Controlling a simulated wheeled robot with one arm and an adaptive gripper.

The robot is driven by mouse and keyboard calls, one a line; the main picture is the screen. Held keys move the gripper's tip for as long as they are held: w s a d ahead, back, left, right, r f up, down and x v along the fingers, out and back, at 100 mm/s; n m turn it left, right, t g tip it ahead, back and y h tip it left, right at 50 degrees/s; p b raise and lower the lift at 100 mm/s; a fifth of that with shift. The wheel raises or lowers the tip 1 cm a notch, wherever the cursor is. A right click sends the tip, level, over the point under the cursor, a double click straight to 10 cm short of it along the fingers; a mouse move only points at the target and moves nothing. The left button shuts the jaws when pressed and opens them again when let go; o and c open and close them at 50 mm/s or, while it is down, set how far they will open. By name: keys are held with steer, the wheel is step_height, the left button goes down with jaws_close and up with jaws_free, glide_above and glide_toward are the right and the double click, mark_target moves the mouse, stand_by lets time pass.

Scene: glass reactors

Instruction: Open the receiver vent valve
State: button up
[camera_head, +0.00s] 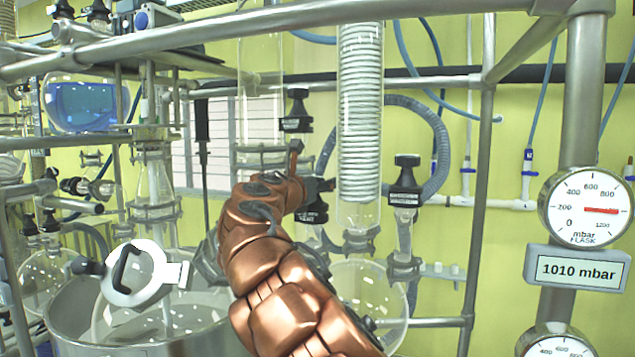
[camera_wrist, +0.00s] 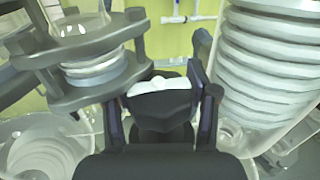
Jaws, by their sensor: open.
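My copper-coloured arm reaches up in the head view, with my gripper (camera_head: 318,190) at a black valve (camera_head: 316,213) just left of the coiled glass condenser. In the wrist view my gripper (camera_wrist: 160,100) is open, one finger on each side of a black valve body with a white label (camera_wrist: 160,86). I cannot tell whether the fingers touch it. The label is not readable. Two similar black labelled valves show in the head view, one above left (camera_head: 297,112) and one to the right (camera_head: 404,187). Which one is the receiver vent valve cannot be read.
The coiled condenser (camera_head: 360,110) stands close right of my gripper and also fills the right of the wrist view (camera_wrist: 270,60). A clamped glass joint (camera_wrist: 92,70) is close on the left. A metal rail (camera_head: 200,32) crosses above. Round glass flasks (camera_head: 375,285) sit below.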

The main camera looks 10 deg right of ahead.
steer(key=c, duration=0.9)
steer(key=shift+w+f, duration=0.1)
steer(key=shift+c, duration=0.3)
steer(key=shift+a, duration=0.15)
